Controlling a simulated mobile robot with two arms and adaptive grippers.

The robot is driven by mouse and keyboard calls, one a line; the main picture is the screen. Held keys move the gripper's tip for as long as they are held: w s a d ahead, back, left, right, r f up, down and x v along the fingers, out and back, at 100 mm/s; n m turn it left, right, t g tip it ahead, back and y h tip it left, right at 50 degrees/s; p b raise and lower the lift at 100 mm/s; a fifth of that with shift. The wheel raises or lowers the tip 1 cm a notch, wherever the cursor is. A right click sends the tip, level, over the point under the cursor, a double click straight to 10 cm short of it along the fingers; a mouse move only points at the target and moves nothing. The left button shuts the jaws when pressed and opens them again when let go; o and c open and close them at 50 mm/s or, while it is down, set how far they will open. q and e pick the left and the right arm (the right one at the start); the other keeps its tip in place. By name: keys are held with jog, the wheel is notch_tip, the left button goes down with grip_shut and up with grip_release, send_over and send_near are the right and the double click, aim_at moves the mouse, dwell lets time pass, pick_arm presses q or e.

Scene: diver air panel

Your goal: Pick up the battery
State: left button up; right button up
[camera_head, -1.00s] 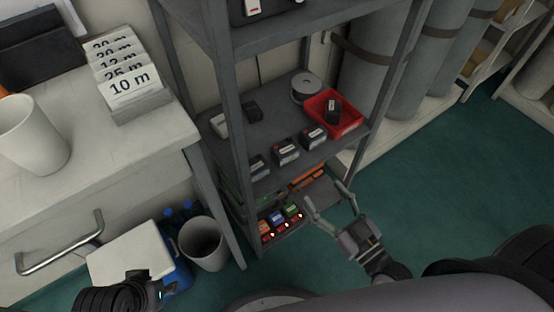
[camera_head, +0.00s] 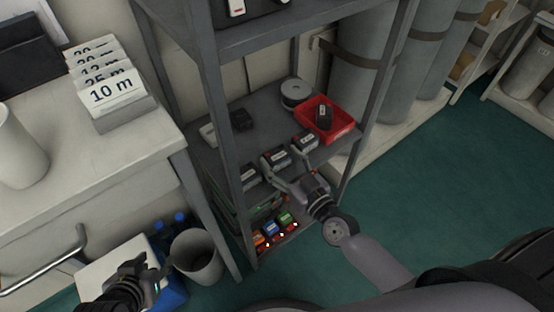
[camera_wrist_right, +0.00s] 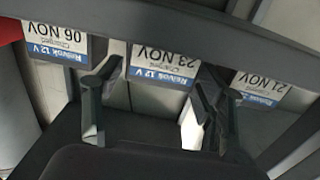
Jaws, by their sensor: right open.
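Several dark batteries with pale labels stand in a row on the front of the middle shelf: a left one (camera_head: 248,178), a middle one (camera_head: 274,158) and a right one (camera_head: 305,142). In the right wrist view their upside-down labels read 06 NOV (camera_wrist_right: 62,42), 23 NOV (camera_wrist_right: 162,66) and 21 NOV (camera_wrist_right: 262,88). My right gripper (camera_head: 294,180) is open and empty in front of the row. In its wrist view the fingers (camera_wrist_right: 155,105) straddle the 23 NOV battery from this side, apparently apart from it. My left gripper (camera_head: 138,272) is low at left; its jaw state is unclear.
The grey shelf (camera_head: 228,150) has uprights and a board above the row. A red bin (camera_head: 343,130) holding a dark item and a grey roll (camera_head: 296,92) stand behind. Coloured units (camera_head: 271,229) sit on the lower shelf. A waste bin (camera_head: 196,258) stands left; green floor is open at right.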

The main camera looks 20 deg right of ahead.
jog(key=shift+x, duration=1.15)
pick_arm(q)
jog(key=shift+w+d+r, duration=0.15)
jog(key=shift+w+r, duration=0.15)
jog(key=shift+w, duration=0.2)
pick_arm(e)
jog(key=shift+c, duration=0.6)
jog(key=c, duration=1.2)
jog(key=shift+o, duration=0.2)
pick_arm(q)
jog(key=shift+s, duration=0.1)
pick_arm(e)
jog(key=shift+r, duration=0.15)
